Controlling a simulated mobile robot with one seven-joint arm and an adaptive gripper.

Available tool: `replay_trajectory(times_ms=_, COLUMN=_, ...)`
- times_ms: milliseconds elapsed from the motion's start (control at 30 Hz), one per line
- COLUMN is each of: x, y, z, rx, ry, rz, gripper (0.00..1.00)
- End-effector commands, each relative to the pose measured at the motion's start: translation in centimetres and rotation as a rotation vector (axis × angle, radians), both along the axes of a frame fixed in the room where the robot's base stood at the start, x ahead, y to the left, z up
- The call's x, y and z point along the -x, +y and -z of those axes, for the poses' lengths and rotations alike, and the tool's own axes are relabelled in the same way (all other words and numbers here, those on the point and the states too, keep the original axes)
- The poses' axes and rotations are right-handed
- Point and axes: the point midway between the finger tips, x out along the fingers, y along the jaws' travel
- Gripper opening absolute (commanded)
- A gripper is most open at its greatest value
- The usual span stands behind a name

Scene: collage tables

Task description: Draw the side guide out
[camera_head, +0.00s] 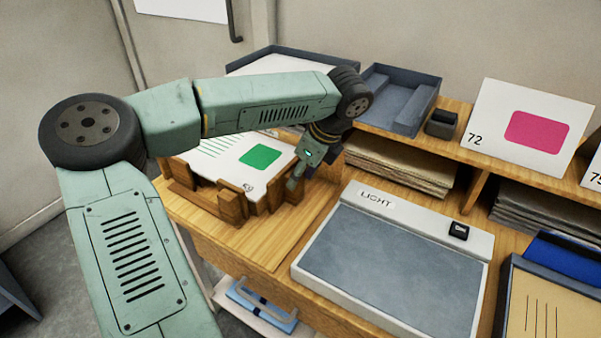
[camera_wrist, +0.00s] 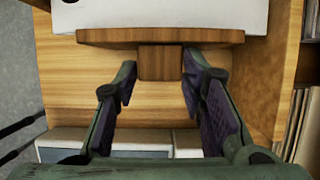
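The side guide (camera_wrist: 160,36) is a brown wooden bar with a short block-like grip (camera_wrist: 160,64) at its middle. It stands along the edge of the white paper stack (camera_wrist: 170,14). In the head view the paper, printed with a green shape (camera_head: 260,156), lies among wooden guides; the guide on its right side (camera_head: 276,190) is partly hidden by my gripper. My gripper (camera_wrist: 158,80) is open. Its fingers are on either side of the grip, with a visible gap at each side. Whether the fingertips are level with the grip in height I cannot tell.
A light box (camera_head: 390,270) stands on the table to the right. Paper stacks (camera_head: 400,165) fill the shelf behind, below a grey tray (camera_head: 400,100) and a card marked 72 (camera_head: 530,130). Bare wood (camera_head: 270,245) lies between the paper holder and the light box.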

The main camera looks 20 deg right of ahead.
Motion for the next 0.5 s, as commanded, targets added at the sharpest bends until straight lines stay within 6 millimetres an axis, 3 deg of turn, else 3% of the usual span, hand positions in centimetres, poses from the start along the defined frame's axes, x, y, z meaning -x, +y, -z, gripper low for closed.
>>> replay_trajectory(times_ms=500, x=0.00, y=0.00, z=-0.03, rx=0.000, ry=0.000, rz=0.000, gripper=0.01)
